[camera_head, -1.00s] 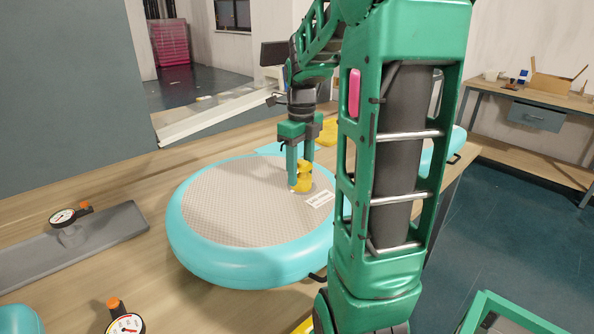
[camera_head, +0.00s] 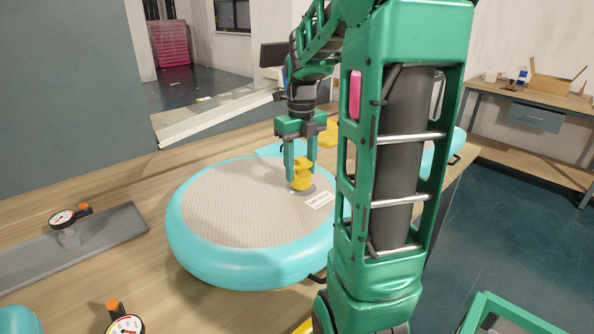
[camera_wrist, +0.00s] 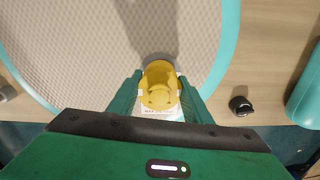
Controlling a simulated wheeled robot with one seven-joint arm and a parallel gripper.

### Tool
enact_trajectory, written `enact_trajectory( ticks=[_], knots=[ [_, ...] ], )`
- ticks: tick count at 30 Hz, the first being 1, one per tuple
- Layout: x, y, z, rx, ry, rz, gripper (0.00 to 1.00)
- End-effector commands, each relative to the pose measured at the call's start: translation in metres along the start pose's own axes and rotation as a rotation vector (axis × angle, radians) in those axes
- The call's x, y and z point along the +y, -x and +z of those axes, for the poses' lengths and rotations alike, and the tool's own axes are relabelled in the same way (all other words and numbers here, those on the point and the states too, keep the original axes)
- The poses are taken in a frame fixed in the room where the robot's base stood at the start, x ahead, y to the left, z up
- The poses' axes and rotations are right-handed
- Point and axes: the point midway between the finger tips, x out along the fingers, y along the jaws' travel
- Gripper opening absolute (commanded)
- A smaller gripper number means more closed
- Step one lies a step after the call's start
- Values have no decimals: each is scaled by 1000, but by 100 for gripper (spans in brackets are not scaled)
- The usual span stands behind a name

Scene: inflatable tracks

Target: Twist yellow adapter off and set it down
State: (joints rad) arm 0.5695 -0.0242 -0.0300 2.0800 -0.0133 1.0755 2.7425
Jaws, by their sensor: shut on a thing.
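The yellow adapter (camera_head: 302,175) stands upright at the valve spot on top of the round turquoise inflatable (camera_head: 192,240), near its right side. My gripper (camera_head: 301,178) points down over it, with a green finger on either side. In the wrist view the adapter (camera_wrist: 160,87) lies between the two fingertips (camera_wrist: 160,93), and the gripper is shut on it. A white label (camera_head: 320,200) lies on the grey top beside the adapter. The adapter's lower end and the valve under it are mostly hidden.
A gauge with an orange part (camera_head: 66,219) stands on a grey tray (camera_head: 110,235) at the left. Another gauge (camera_head: 126,324) is at the front edge. A yellow object (camera_head: 329,134) lies behind the inflatable. Bare wooden table (camera_head: 120,185) shows behind and left of it.

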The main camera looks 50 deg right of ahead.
Motion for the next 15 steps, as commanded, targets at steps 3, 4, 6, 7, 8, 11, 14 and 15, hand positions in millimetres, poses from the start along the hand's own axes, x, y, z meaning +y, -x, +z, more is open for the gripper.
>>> enact_trajectory(
  ticks=[3,4,6,7,8,11,14,15],
  knots=[
    [0,4,0,-1,1,-1,22],
    [0,6,0,-1,1,-1,22],
    [0,8,0,-1,1,-1,22],
    [0,9,0,-1,1,-1,22],
    [0,10,0,-1,1,0,22],
    [0,13,0,-1,1,0,22],
    [0,17,0,-1,1,-1,22],
    [0,18,0,-2,1,-1,22]
  ],
)
